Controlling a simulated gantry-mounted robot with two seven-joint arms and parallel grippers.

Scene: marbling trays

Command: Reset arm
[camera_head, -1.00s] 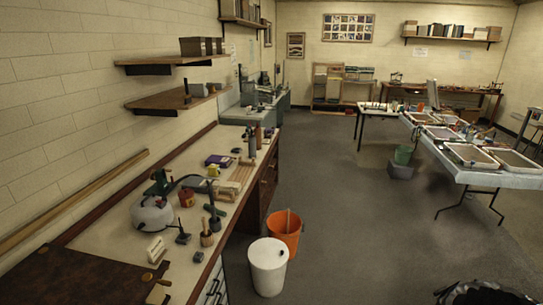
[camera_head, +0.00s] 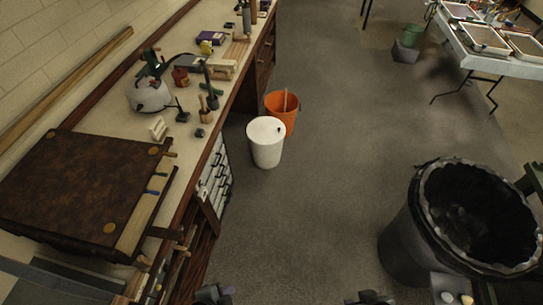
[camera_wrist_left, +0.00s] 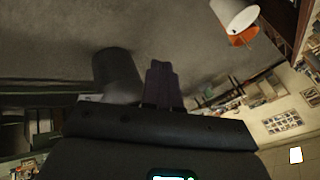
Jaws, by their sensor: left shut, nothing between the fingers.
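My left gripper (camera_head: 212,294) shows only as a dark piece at the bottom edge of the head view. In the left wrist view its two dark fingers (camera_wrist_left: 163,85) are together, with nothing held between them. They point out over the grey floor, apart from any object. Another dark piece at the bottom edge of the head view, right of centre, is too cut off to identify.
A wooden bench (camera_head: 135,115) with a brown board (camera_head: 80,190) runs along the left. A white bucket (camera_head: 266,150) and an orange bucket (camera_head: 283,118) stand beside it. A lined black bin (camera_head: 400,240) stands at lower right. The floor between is clear.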

